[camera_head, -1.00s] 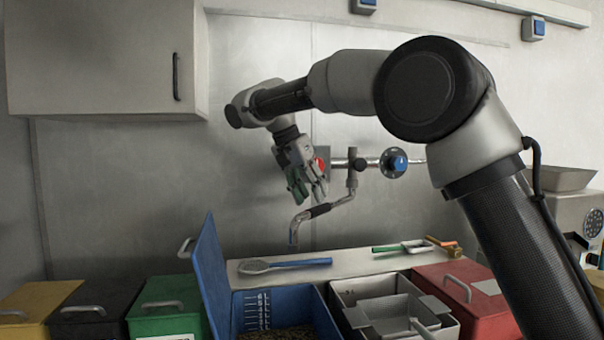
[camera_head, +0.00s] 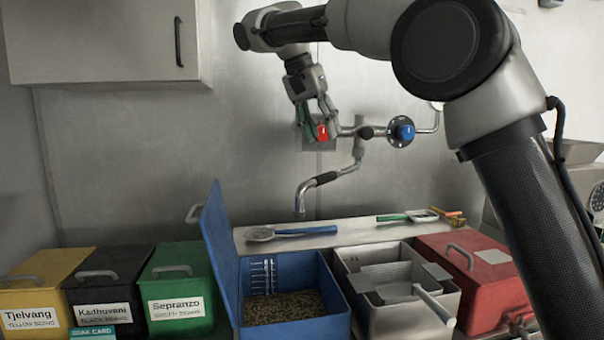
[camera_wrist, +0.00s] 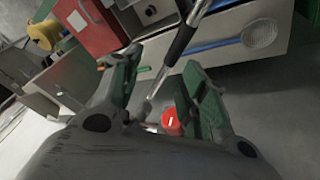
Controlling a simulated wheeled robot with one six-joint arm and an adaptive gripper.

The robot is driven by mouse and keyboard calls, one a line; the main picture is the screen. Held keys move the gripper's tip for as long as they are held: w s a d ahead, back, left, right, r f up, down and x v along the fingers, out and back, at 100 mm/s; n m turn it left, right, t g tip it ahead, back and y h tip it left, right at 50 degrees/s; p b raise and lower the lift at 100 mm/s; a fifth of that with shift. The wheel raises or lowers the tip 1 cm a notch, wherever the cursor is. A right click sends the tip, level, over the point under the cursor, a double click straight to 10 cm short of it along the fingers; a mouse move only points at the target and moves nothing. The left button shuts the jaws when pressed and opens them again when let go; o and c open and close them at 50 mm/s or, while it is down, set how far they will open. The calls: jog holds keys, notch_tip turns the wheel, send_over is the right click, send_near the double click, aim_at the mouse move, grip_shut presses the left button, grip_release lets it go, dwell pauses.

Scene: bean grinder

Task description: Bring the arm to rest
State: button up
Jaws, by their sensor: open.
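My gripper (camera_head: 318,122) hangs from my raised arm in front of the metal wall, beside the wall tap. Its green-padded fingers are apart, with nothing held between them. In the head view the red tap knob (camera_head: 322,132) shows right by the fingertips; whether they touch it I cannot tell. In the wrist view the fingers (camera_wrist: 155,90) are spread, and the red knob (camera_wrist: 172,122) shows between or behind them. The tap's spout (camera_head: 330,180) and blue knob (camera_head: 402,131) lie below and to the right.
An open blue bin (camera_head: 297,325) holds brown beans. Yellow (camera_head: 45,268), black (camera_head: 105,262) and green (camera_head: 180,256) bins stand left, a grey bin (camera_head: 375,315) and red bin (camera_head: 430,246) right. A wall cabinet (camera_head: 95,40) hangs upper left. A blue-handled strainer (camera_head: 290,232) lies on the ledge.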

jog(key=s+d+f+n+y, duration=0.15)
jog(key=s+d, duration=0.35)
jog(key=d, duration=0.6)
jog(key=s+d+f+n+y, duration=0.15)
jog(key=s+d, duration=0.35)
jog(key=d, duration=0.5)
jog(key=s+d+f+n, duration=0.1)
jog(key=s+d+f, duration=0.2)
jog(key=s+f, duration=0.2)
jog(key=s+d+f+n+t, duration=0.1)
jog(key=s+d+f, duration=0.3)
jog(key=s+f, duration=0.2)
jog(key=s+d+f+n+t+y, duration=0.1)
jog(key=s+d+f, duration=0.2)
jog(key=s+f, duration=0.3)
jog(key=s, duration=0.3)
jog(key=shift+s+d+f, duration=0.2)
jog(key=shift+s+d, duration=0.1)
jog(key=shift+d, duration=0.05)
jog(key=shift+o, duration=0.5)
